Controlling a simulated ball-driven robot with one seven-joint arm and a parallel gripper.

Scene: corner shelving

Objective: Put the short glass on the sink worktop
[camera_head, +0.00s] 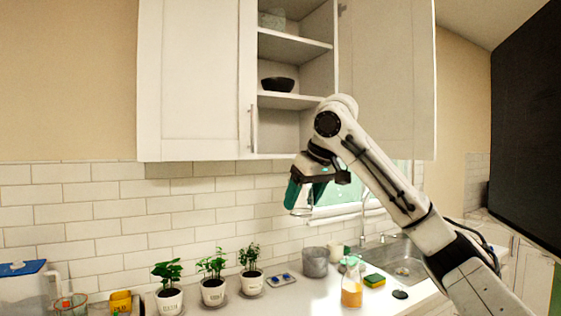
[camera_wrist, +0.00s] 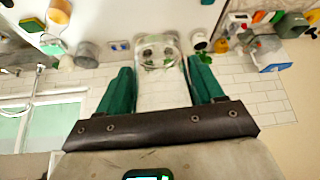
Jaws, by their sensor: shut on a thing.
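A clear glass (camera_wrist: 158,92) is between the green fingers of my gripper (camera_wrist: 160,78) in the wrist view, its far end reaching past the fingertips. My gripper (camera_head: 297,192) is shut on it. In the head view my gripper hangs in front of the tiled wall, below the open cabinet and well above the counter; only a faint outline of the glass (camera_head: 301,212) shows there. The sink worktop (camera_head: 322,292) is the white counter beside the metal sink (camera_head: 408,268), below and right of my gripper. It shows at the top of the wrist view (camera_wrist: 125,15).
On the worktop stand a grey pot (camera_head: 315,262), an orange bottle (camera_head: 352,288), a sponge (camera_head: 374,281) and a dark round item (camera_head: 400,295). Potted plants (camera_head: 212,290) stand to the left. The open cabinet (camera_head: 295,48) holds a dark bowl (camera_head: 278,84).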

